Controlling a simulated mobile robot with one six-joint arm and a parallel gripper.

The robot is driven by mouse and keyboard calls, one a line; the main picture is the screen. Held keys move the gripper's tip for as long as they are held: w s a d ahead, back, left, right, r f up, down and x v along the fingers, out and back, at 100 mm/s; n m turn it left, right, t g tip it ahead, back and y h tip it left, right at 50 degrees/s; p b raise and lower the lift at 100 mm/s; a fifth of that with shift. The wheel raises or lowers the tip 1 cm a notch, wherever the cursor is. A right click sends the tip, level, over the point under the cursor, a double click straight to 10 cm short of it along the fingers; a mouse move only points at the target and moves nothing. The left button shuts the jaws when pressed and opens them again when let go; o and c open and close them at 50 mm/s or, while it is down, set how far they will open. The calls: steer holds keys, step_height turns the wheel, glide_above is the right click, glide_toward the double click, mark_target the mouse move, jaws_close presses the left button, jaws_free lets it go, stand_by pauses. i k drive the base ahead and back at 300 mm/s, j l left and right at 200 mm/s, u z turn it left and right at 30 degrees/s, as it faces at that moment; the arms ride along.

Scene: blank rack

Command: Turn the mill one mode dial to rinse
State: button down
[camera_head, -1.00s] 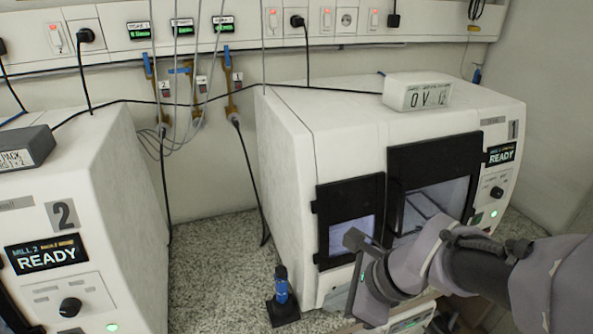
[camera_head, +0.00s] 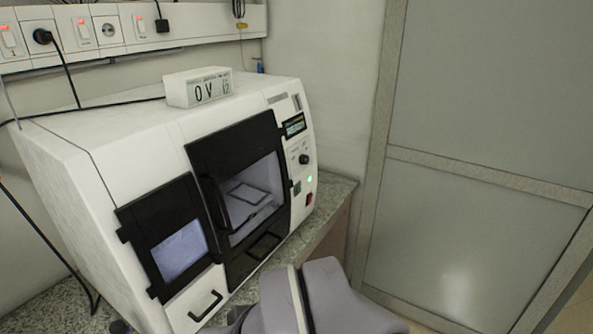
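Mill one (camera_head: 130,160) is the white machine at the left and middle of the head view. Its mode dial (camera_head: 304,159) is a small black round knob on the narrow right part of its front, below the dark display (camera_head: 294,125). The dial's pointer direction and labels are too small to read. A green light (camera_head: 309,179) glows below the dial. Part of my arm shows at the bottom middle, in front of and below the machine. My gripper is not visible in this view.
The mill's dark-framed door (camera_head: 237,150) and smaller window door (camera_head: 165,235) are on its front. A white box reading "0 V" (camera_head: 197,88) sits on top. A speckled counter (camera_head: 338,196) ends just right of the mill. A grey panelled partition (camera_head: 480,190) stands at the right.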

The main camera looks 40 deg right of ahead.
mark_target(304, 158)
steer(key=i+l, duration=0.1)
steer(key=l, duration=0.3)
steer(key=i+l, duration=0.1)
steer(key=l, duration=0.35)
steer(key=i+l, duration=0.15)
steer(key=l, duration=0.25)
steer(key=i+l, duration=0.1)
steer(key=l, duration=0.3)
